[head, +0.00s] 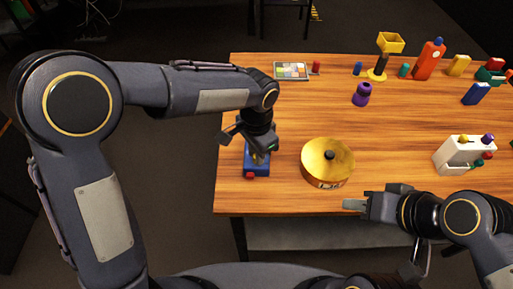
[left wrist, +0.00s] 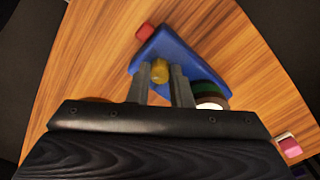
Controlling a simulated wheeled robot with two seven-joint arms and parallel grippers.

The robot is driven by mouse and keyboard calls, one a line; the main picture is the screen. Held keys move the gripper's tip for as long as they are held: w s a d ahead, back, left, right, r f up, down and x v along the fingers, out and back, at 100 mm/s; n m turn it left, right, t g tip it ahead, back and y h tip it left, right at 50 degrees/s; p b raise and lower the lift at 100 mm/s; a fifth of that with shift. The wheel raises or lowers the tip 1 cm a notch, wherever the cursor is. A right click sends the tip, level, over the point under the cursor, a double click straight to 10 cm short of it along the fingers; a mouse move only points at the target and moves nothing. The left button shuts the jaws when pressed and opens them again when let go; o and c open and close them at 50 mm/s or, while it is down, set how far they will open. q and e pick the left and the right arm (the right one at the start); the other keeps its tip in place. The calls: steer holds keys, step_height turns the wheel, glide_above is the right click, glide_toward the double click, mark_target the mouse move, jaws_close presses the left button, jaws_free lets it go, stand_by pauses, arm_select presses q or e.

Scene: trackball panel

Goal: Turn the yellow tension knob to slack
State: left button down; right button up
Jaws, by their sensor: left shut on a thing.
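The blue panel (head: 250,169) stands at the left end of the table in the head view, with a red part (head: 250,175) at its near edge. In the left wrist view, the blue panel (left wrist: 185,52) carries a yellow knob (left wrist: 160,70) and a red part (left wrist: 145,31) at one corner. My left gripper (head: 258,150) reaches down over the panel. In the left wrist view, its fingers (left wrist: 161,75) are shut on the yellow knob, one on each side. A round green, dark and white part (left wrist: 212,95) is half hidden behind one finger. My right gripper (head: 366,204) is at the table's front edge, away from the panel.
A round yellow-topped container (head: 328,158) stands close right of the panel. A white box with coloured knobs (head: 455,157) is at the right. A purple object (head: 362,94) and a colour chart (head: 291,71) stand farther back. The middle of the table (head: 400,130) is clear.

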arm_select(q)
steer(key=m+p, duration=0.2)
steer(key=m, duration=0.3)
steer(key=shift+r, duration=0.1)
steer(key=shift+m+p, duration=0.7)
steer(key=shift+m, duration=1.7)
steer(key=c, duration=1.3)
jaws_free()
step_height(320, 180, up, 8)
steer(key=shift+f, duration=0.2)
